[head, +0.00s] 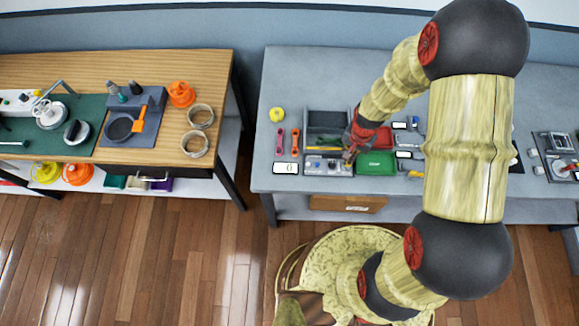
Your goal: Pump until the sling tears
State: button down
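My gripper (350,154) is small in the head view. It points down over the right end of a low grey device (318,170) at the front of the grey table. I cannot tell whether its fingers are open or shut, or whether they touch the device. A white display (286,169) left of the device seems to read 0. A red strap-like piece (279,142) and an orange one (295,142) lie behind the display. A grey open box (325,118) stands behind the device. I cannot make out which part is the pump or the sling.
A green tray (376,168) stands right of my gripper, with small parts beyond it. A yellow round thing (277,114) is at the back left. A wooden bench (215,75) stands left, across a floor gap.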

jog(key=shift+r+p, duration=2)
jog(key=shift+r, duration=1)
jog(key=c, duration=2.6)
grip_release()
jog(key=shift+o, duration=0.6)
notch_tip(320, 180, up, 6)
jog(key=p, duration=0.4)
